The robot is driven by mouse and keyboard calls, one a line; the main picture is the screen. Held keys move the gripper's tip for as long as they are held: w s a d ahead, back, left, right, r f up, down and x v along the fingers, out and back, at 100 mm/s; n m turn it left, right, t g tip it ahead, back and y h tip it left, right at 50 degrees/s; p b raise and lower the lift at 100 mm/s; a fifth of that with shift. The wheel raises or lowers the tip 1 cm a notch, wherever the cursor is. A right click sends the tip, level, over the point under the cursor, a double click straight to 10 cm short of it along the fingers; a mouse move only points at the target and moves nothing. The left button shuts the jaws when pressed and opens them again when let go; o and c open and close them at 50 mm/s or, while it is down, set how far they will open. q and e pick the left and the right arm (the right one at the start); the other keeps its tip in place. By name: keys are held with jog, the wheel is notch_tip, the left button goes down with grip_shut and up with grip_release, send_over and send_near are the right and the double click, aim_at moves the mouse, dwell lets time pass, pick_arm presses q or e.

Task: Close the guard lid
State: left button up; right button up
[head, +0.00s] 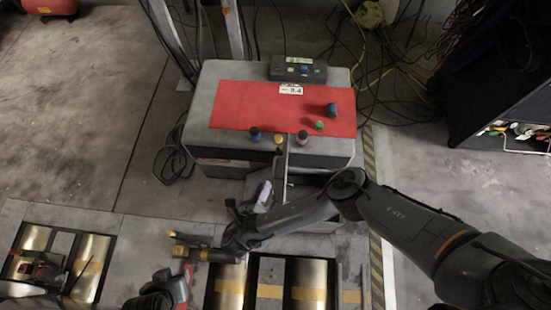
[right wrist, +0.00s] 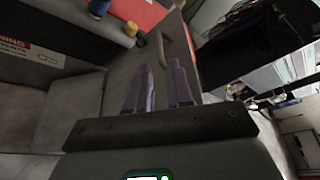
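A thin grey panel (head: 285,166), which I take to be the guard lid, shows almost edge-on against the front of a grey cabinet. In the right wrist view a dark grey face with a curved handle (right wrist: 190,40) lies just beyond my fingers; I cannot tell how far open it stands. My right gripper (head: 263,193) is beside the panel, on its left. Its two purplish fingers (right wrist: 162,72) are parted with nothing visible between them. I cannot tell whether they touch the panel. My left gripper is not clearly in view.
Metal rollers (head: 309,285) lie in the floor in front. Cables (head: 375,70) clutter the back right, near a dark shelf (head: 480,105).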

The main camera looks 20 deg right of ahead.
aim_at(274, 167)
jog(key=b+x, duration=0.5)
jog(key=x, duration=0.4)
jog(key=shift+w+d+f, duration=0.2)
jog(key=shift+w+d, duration=0.25)
grip_shut()
